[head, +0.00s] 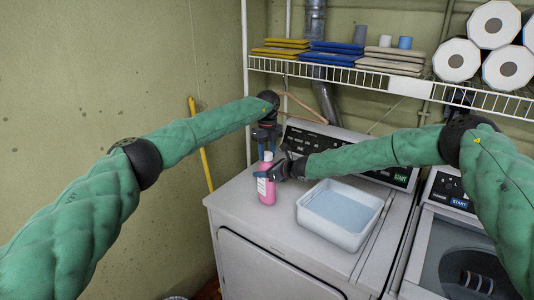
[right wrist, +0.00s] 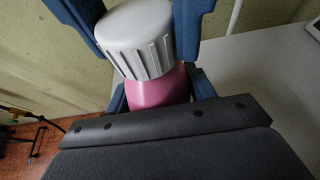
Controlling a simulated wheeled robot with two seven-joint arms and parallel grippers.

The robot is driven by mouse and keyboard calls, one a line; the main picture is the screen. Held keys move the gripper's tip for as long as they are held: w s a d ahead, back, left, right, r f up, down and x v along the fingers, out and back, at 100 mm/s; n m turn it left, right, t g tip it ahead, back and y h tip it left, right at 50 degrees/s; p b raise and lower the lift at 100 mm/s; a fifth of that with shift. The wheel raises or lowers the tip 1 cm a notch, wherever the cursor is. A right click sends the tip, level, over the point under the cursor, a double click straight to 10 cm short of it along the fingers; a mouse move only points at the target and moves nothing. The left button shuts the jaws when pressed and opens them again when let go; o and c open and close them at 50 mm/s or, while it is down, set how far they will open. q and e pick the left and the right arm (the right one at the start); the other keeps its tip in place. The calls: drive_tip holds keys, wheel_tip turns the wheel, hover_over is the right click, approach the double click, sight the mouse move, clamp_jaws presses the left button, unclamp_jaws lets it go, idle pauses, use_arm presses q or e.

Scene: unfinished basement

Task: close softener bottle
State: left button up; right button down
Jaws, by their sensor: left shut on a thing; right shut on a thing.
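The pink softener bottle (head: 267,192) stands upright on the left machine's top, and its pink neck shows in the right wrist view (right wrist: 157,92). A light grey ribbed cap (right wrist: 138,38) sits over its neck; in the head view it is mostly hidden by my grippers. My left gripper (head: 267,148) points down from above, its blue fingers shut on either side of the cap. My right gripper (head: 272,172) comes in from the right, shut on the bottle's upper part just below the cap. Whether the cap is fully seated I cannot tell.
A white tub (head: 312,219) stands right of the bottle on the white machine (head: 240,212). A second machine (head: 440,225) is at the right. A wire shelf (head: 350,76) above holds folded cloths and paper rolls (head: 457,60). A yellow pole (head: 200,145) leans at the wall.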

use_arm(q)
drive_tip(key=m, duration=0.5)
drive_tip(key=shift+m, duration=0.4)
drive_tip(key=m, duration=0.5)
drive_tip(key=shift+w, duration=0.1)
drive_tip(key=m, duration=1.2)
drive_tip(key=shift+w+a, duration=0.1)
drive_tip(key=shift+a, duration=0.05)
drive_tip(key=o, duration=1.1)
drive_tip(key=shift+r, duration=0.1)
